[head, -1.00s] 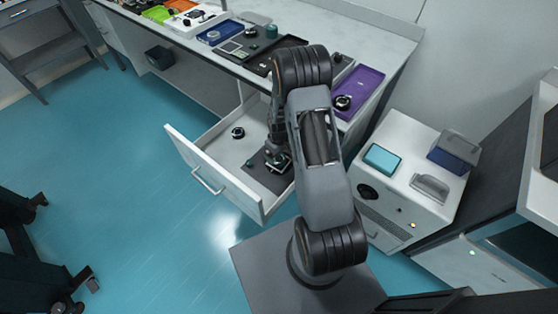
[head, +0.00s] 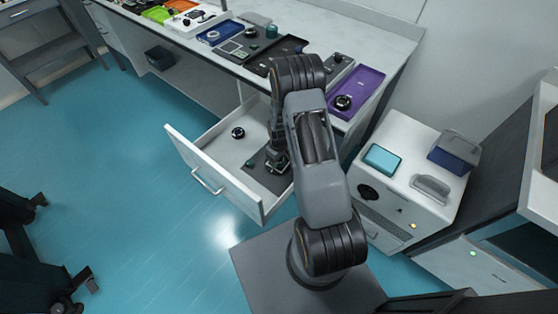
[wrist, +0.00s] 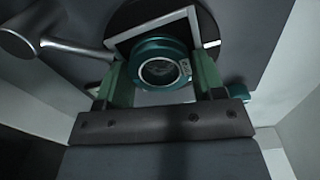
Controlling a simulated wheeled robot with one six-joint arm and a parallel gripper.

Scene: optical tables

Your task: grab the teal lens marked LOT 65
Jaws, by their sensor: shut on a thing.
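A round teal lens (wrist: 138,52) with a clear centre sits between the green fingers of my gripper (wrist: 162,78) in the wrist view. The fingers are shut on its sides. A small pale label shows on its rim, too small to read. In the head view my gripper (head: 278,164) is low inside the open white drawer (head: 222,152), over a dark mat (head: 264,181). The lens is hidden by the arm there. A second small teal thing (head: 250,162) lies on the mat to the left of the gripper.
A black ring-shaped part (head: 238,133) lies in the drawer at the left. The drawer walls surround my gripper. Trays and parts, including a purple tray (head: 357,93), stand on the bench above. A white cabinet (head: 400,225) stands at the right.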

